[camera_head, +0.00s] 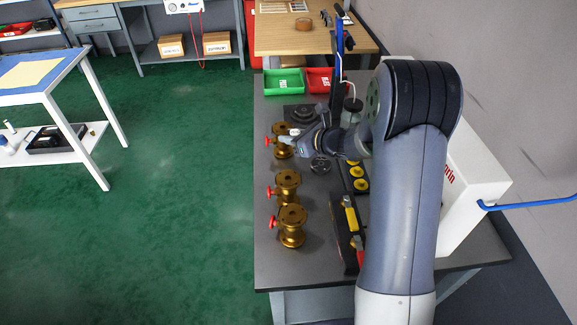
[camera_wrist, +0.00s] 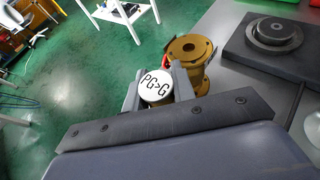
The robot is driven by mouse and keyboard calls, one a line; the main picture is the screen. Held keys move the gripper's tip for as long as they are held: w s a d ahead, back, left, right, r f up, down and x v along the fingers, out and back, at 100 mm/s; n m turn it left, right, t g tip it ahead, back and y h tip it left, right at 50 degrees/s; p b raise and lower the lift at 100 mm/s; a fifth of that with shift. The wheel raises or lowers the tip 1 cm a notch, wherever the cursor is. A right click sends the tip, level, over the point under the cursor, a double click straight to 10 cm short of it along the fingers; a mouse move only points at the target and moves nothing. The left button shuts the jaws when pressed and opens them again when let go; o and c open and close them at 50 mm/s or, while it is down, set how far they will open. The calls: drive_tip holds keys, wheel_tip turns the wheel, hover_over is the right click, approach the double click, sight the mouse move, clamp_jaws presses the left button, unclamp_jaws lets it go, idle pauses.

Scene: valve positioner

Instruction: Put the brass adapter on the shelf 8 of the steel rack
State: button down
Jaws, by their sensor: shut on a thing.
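My gripper (camera_head: 291,139) is over the left side of the grey bench, by the farthest brass flanged body. In the wrist view its fingers close on a small round piece (camera_wrist: 156,87) with a white top marked "PG>G". Little of its side shows, so I cannot tell surely that it is the brass adapter. The farthest brass flanged body (camera_wrist: 188,54) stands just behind the held piece; I cannot tell if they touch. No shelf numbered 8 can be made out in either view.
Two more brass bodies with red handles (camera_head: 292,225) stand along the bench's left edge. A green bin (camera_head: 284,82) and a red bin (camera_head: 319,80) sit at the back. A white box (camera_head: 462,190) is at the right. Open green floor (camera_head: 180,200) lies to the left.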

sight(291, 164)
wheel_tip(291, 164, down, 11)
drive_tip(key=shift+f, duration=0.1)
idle(0.4)
drive_tip(key=shift+f, duration=0.2)
drive_tip(key=c, duration=1.2)
unclamp_jaws()
drive_tip(key=shift+r, duration=0.1)
drive_tip(key=shift+r, duration=0.15)
